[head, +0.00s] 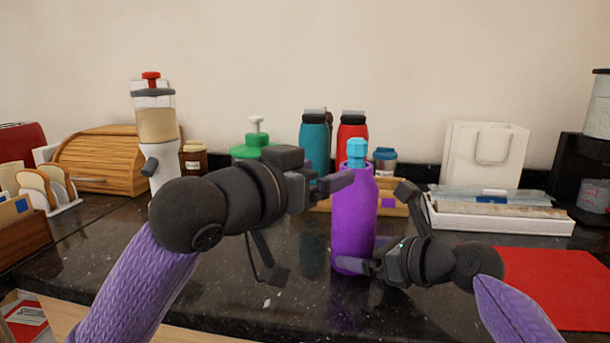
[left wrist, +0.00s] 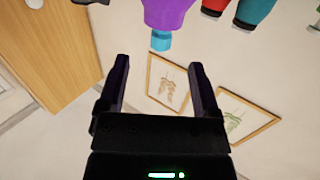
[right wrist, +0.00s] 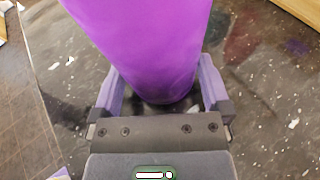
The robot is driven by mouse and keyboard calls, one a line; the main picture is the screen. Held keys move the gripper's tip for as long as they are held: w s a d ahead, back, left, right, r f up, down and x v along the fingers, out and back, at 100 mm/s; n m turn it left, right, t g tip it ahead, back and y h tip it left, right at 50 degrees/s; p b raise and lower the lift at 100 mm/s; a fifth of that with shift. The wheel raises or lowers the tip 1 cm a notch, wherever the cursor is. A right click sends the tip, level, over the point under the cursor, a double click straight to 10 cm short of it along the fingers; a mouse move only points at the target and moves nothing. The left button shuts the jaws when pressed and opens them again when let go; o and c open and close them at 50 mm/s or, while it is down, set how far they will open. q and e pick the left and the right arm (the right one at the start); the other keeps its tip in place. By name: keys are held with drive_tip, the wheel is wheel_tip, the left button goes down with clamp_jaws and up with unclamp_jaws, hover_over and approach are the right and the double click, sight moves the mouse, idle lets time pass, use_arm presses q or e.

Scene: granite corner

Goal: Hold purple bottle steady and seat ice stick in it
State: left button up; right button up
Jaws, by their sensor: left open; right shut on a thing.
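The purple bottle (head: 354,225) stands upright on the dark granite counter. It also fills the upper part of the right wrist view (right wrist: 150,45). The light-blue ice stick (head: 357,150) sits upright at the bottle's mouth; how deep it goes in is hidden. The left wrist view shows it too (left wrist: 161,40), at the neck of the bottle (left wrist: 168,12). My right gripper (right wrist: 160,92) is shut on the bottle near its base, one finger on each side. My left gripper (head: 315,225) is open and empty, left of the bottle, with one finger near the bottle's upper part in the head view.
A teal bottle (head: 313,140) and a red bottle (head: 351,128) stand behind. A white tray (head: 500,222) and a red mat (head: 560,285) lie to the right. A wooden bread box (head: 100,165) and a dispenser (head: 155,125) stand at the left.

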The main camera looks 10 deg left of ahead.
use_arm(q)
drive_tip(key=v, duration=0.4)
use_arm(e)
drive_tip(key=o, duration=0.5)
